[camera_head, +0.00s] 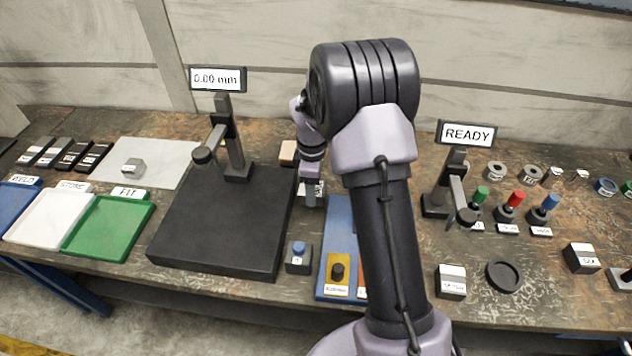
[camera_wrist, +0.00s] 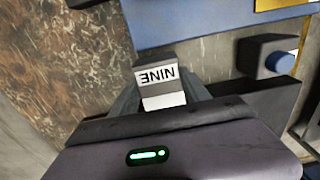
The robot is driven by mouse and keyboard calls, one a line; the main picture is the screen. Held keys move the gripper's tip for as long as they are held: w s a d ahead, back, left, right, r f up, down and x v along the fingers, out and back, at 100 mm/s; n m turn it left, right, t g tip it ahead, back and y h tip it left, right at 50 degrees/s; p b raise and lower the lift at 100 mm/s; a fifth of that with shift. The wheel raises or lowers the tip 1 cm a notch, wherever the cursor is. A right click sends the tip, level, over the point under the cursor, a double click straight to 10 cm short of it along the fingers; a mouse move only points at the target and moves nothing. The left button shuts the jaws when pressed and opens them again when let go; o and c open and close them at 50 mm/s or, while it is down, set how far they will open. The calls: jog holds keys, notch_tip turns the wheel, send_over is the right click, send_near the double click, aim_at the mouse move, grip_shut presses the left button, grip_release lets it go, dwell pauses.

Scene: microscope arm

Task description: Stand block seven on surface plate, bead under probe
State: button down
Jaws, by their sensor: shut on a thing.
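My gripper (camera_head: 313,195) is shut on a small grey block (camera_wrist: 160,87) with a white label; in the wrist view the label reads NINE, upside down. The gripper is just right of the black surface plate (camera_head: 215,235), whose top is bare. I cannot tell whether the block touches the table. The probe (camera_head: 203,155) hangs from a stand at the plate's back, under a display (camera_head: 217,79) reading 0.00 mm. No block labelled seven is readable, and I cannot make out a bead.
A dark box with a blue button (camera_head: 298,250) stands right of the plate. A blue board (camera_head: 338,220) lies beside it, partly hidden by my arm. Left are a green tray (camera_head: 108,228) and a white sheet (camera_head: 150,155) with a grey block (camera_head: 133,166). A tan block (camera_head: 288,151) is behind.

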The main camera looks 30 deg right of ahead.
notch_tip(320, 180, down, 4)
jog(key=shift+f+b, duration=0.1)
jog(key=shift+b, duration=0.6)
jog(key=shift+f, duration=0.15)
jog(key=c, duration=0.5)
grip_release()
